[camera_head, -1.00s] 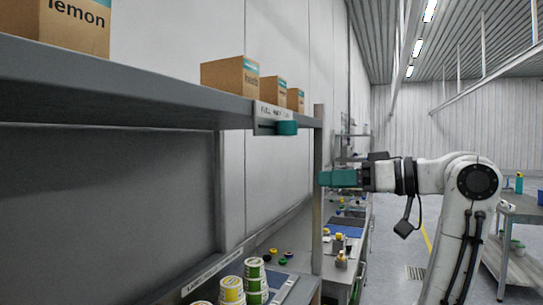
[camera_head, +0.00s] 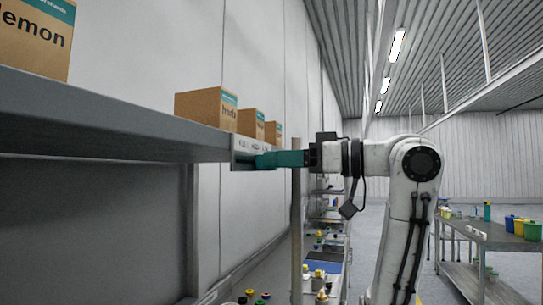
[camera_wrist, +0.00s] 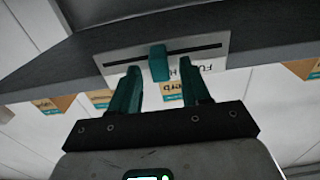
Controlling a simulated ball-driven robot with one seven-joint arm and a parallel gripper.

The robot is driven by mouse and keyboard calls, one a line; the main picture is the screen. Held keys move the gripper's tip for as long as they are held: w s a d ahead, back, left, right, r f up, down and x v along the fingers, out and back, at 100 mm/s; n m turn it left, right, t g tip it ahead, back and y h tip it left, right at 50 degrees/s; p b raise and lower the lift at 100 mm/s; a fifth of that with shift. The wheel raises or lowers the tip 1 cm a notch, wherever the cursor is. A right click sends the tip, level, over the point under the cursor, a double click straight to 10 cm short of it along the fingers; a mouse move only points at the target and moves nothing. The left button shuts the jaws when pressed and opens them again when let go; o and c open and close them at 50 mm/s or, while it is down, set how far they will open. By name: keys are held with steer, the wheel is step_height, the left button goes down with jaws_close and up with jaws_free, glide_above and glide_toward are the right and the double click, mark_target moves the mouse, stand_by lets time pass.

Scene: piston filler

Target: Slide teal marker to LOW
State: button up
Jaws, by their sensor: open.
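The teal marker (camera_wrist: 158,62) is a small block standing out from a dark slot in a white label plate (camera_wrist: 215,58) on the shelf's front edge. In the wrist view it is near the middle of the slot. The print is upside down there, with FULL at the right and LOW's end hidden. My gripper (camera_wrist: 159,66) is open, with one teal finger on each side of the marker and gaps showing between. In the head view my gripper (camera_head: 277,159) reaches in from the right and its fingers overlap the marker (camera_head: 263,161), so contact cannot be told.
The grey shelf (camera_head: 100,125) carries several cardboard boxes (camera_head: 206,108) above the plate. A thin upright post (camera_head: 296,225) stands just below my gripper. A workbench with small items lies lower down. A side table (camera_head: 485,235) with coloured containers stands at the right.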

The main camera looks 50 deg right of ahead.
steer(key=shift+x, duration=1.15)
steer(key=shift+c, duration=0.4)
jaws_close()
